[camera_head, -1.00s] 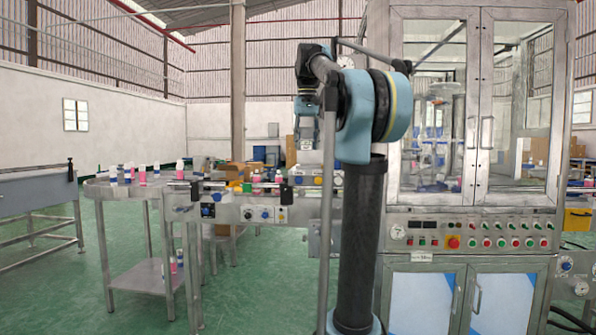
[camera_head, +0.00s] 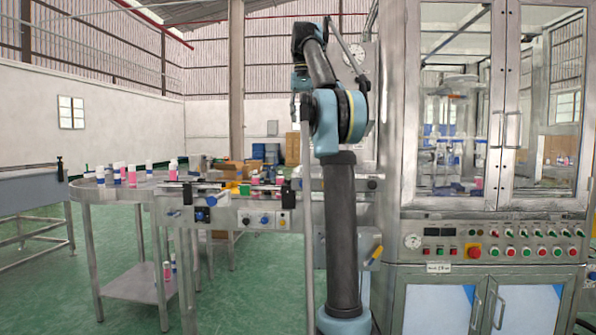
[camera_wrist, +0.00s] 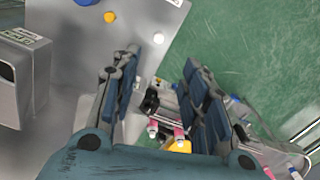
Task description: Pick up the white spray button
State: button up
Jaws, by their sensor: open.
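A small white round piece (camera_wrist: 158,38), which looks like the white spray button, lies near the edge of a grey metal surface (camera_wrist: 135,70) in the wrist view. My gripper (camera_wrist: 160,66) is open and empty, with its two blue-padded fingers spread apart. The white piece shows in the gap, beyond the fingertips and apart from them. In the head view my gripper (camera_head: 300,92) hangs small beyond my arm column, and its fingers are hard to make out. I cannot pick out the white button in that view.
A yellow round piece (camera_wrist: 109,17) lies on the same surface, and a grey box-like unit (camera_wrist: 22,75) stands at left. A round table (camera_head: 110,190) with several pink and blue bottles stands left of my arm. A glass-doored machine (camera_head: 490,205) with a button panel stands at right.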

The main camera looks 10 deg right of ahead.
jog(key=f, duration=1.2)
jog(key=shift+w, duration=0.2)
jog(key=shift+w+d+f, duration=0.1)
jog(key=shift+f, duration=2.6)
jog(key=c, duration=0.8)
jog(key=shift+o, duration=0.2)
